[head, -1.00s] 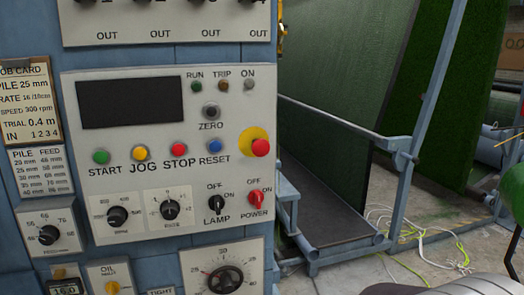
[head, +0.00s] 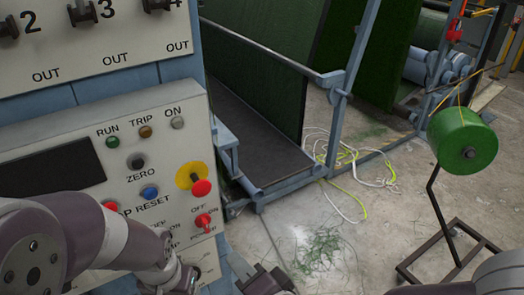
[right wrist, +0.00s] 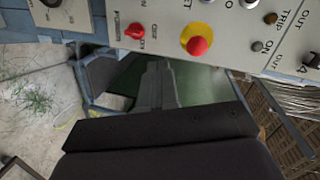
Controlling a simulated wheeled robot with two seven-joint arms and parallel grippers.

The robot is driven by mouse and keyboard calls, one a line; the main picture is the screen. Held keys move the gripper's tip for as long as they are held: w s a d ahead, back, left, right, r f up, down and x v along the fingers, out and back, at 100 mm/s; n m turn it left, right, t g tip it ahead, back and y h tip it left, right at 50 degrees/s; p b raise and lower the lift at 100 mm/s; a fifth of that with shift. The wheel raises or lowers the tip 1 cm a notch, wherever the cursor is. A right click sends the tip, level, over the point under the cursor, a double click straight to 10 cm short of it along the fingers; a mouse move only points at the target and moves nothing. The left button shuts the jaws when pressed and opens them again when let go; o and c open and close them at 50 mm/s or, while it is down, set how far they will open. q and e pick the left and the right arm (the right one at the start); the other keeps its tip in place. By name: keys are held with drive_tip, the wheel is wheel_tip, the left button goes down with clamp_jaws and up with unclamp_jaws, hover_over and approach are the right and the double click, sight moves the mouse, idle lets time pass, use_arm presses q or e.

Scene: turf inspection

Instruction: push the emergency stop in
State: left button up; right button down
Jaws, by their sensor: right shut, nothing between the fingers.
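The emergency stop (head: 201,187) is a red mushroom cap standing out from a yellow disc, at the right edge of the grey control panel (head: 60,128). In the right wrist view the red cap (right wrist: 197,46) and its yellow disc appear upper centre. My right gripper (head: 265,279) is at the bottom of the head view, below and right of the cap, apart from it. In the right wrist view its narrow fingers (right wrist: 158,70) are shut and empty, below and left of the cap. My left arm crosses the lower left; its gripper does not show.
The red POWER knob (head: 203,221) sits just below the stop, and the blue RESET button (head: 150,193) is to its left. My left arm covers part of the panel. A green spool (head: 463,138) on a stand is at the right. Cables lie on the floor.

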wheel_tip(320, 180, up, 4)
drive_tip(key=w+d+m+t, duration=0.1)
drive_tip(key=m+t, duration=0.2)
drive_tip(key=m+b, duration=0.1)
drive_tip(key=b, duration=0.1)
approach(203, 191)
drive_tip(key=x, duration=0.6)
drive_tip(key=shift+d, duration=0.1)
drive_tip(key=shift+w, duration=0.3)
use_arm(q)
drive_tip(key=shift+s+d+f, duration=0.1)
drive_tip(key=shift+s+f, duration=0.15)
drive_tip(key=shift+f, duration=0.25)
drive_tip(key=shift+s+d+f, duration=0.1)
drive_tip(key=shift+s+f, duration=0.1)
drive_tip(key=shift+f, duration=0.3)
use_arm(e)
drive_tip(key=shift+w+a, duration=0.1)
drive_tip(key=shift+a, duration=0.15)
